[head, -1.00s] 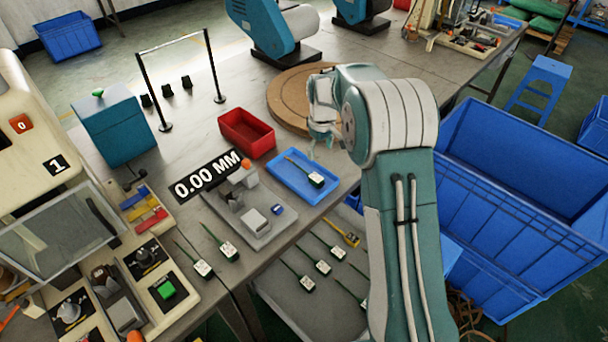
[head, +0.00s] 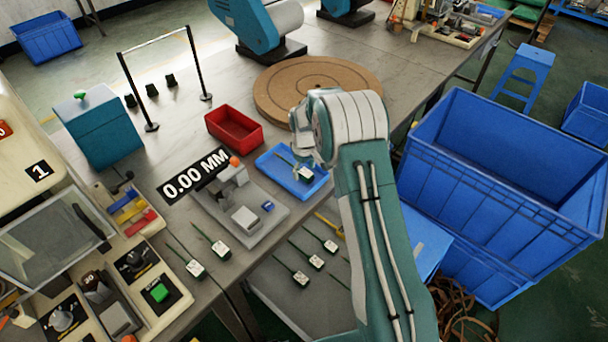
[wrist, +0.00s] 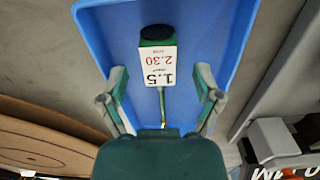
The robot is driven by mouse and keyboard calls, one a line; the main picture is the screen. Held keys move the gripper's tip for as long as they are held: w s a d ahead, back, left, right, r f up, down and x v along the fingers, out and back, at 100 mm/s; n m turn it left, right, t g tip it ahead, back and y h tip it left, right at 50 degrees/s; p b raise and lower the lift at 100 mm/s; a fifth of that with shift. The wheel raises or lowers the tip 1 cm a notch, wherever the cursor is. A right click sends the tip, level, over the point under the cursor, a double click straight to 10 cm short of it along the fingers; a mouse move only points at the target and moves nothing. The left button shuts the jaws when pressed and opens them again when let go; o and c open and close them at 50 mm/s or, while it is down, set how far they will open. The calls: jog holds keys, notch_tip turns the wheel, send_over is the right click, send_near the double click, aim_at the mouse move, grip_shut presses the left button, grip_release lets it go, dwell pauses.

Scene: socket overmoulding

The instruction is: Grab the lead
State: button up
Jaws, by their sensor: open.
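A lead with a white label block, a dark green cap and a thin cable (head: 306,174) lies in the blue tray (head: 268,162) on the table. In the wrist view the lead (wrist: 158,66) shows its printed label, "1.5" and "2.30", and lies inside the blue tray (wrist: 105,30). My gripper (head: 303,158) is over the right part of the tray. In the wrist view my gripper (wrist: 161,88) is open, one finger on each side of the lead, with gaps to both. The cable runs back under the gripper body, which hides its end. Height above the lead is unclear.
A red bin (head: 234,127) stands behind the tray, and a round wooden board (head: 275,95) lies beyond it. A grey measuring fixture (head: 245,215) is left of the tray. Several other leads (head: 315,262) lie nearer. Large blue crates (head: 500,190) stand on the right.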

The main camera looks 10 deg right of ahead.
jog(key=shift+f, duration=0.65)
grip_shut()
jog(key=shift+r, duration=0.1)
